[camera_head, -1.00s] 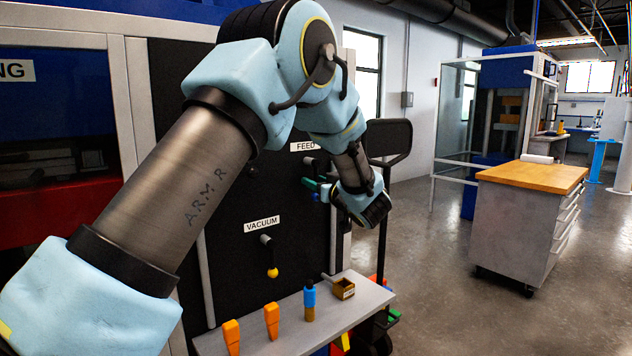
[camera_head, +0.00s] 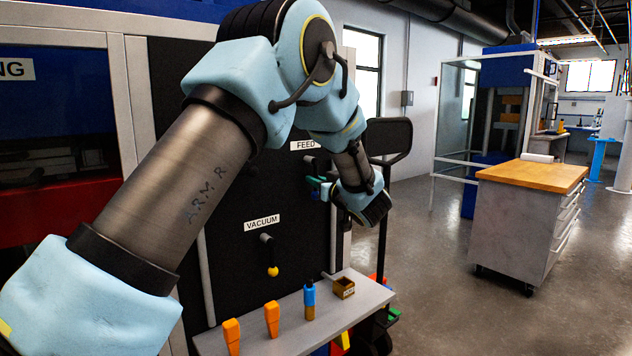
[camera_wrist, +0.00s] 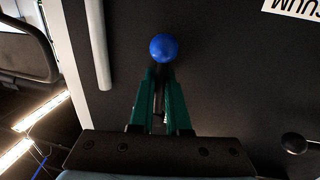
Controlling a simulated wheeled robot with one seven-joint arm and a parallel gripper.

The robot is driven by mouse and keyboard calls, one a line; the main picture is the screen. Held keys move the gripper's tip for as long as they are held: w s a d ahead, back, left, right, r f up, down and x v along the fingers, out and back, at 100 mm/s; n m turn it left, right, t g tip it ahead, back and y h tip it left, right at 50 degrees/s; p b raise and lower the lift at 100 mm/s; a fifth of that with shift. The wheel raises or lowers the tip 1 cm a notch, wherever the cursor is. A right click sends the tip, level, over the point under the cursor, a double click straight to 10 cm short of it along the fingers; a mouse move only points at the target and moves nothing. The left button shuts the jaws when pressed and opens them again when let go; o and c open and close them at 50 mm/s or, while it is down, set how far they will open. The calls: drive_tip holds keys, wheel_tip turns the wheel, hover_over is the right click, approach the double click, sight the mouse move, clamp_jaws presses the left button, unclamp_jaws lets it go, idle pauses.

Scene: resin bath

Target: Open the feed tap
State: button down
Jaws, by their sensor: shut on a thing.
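The feed tap is a dark lever with a blue ball end (camera_wrist: 164,48), set on the black panel under the FEED label (camera_head: 304,145). In the wrist view my gripper (camera_wrist: 160,84) has its green fingers closed on the lever, just below the blue ball. In the head view my gripper (camera_head: 314,183) is at the panel's right side, and the blue ball (camera_head: 316,195) shows small beside the fingers.
A vacuum lever with a yellow ball (camera_head: 272,271) hangs lower left under the VACUUM label (camera_head: 262,223). A grey shelf (camera_head: 275,338) below holds orange pieces (camera_head: 272,320), a blue-topped bottle (camera_head: 310,300) and a small box (camera_head: 343,288). Open floor lies to the right.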

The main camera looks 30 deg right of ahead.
drive_tip(key=shift+d+f+b, duration=0.1)
drive_tip(key=shift+b, duration=0.25)
idle(0.7)
drive_tip(key=shift+d+f+n+b, duration=0.1)
drive_tip(key=shift+d+n+b, duration=0.1)
drive_tip(key=shift+n+b, duration=0.5)
drive_tip(key=d+r+n+b, duration=0.1)
drive_tip(key=n+b, duration=0.3)
drive_tip(key=b, duration=0.1)
drive_tip(key=d+r+n+t+y+b, duration=0.1)
drive_tip(key=n+b, duration=0.4)
drive_tip(key=w+d+r+n+y+b, duration=0.1)
drive_tip(key=d+n+b, duration=0.1)
drive_tip(key=n+b, duration=0.2)
drive_tip(key=shift+t+b, duration=0.4)
drive_tip(key=shift+b, duration=0.2)
drive_tip(key=shift+d+r+n+y+b, duration=0.1)
drive_tip(key=shift+r+n+y+b, duration=0.35)
drive_tip(key=shift+n, duration=0.5)
drive_tip(key=shift+a+r+n+y+b, duration=0.2)
drive_tip(key=shift+n+b, duration=0.4)
drive_tip(key=shift+n, duration=0.4)
drive_tip(key=shift+d+r+n+y+b, duration=0.25)
drive_tip(key=shift+r+n+b, duration=0.25)
drive_tip(key=shift+n, duration=0.45)
drive_tip(key=c, duration=0.9)
unclamp_jaws()
drive_tip(key=shift+s, duration=0.1)
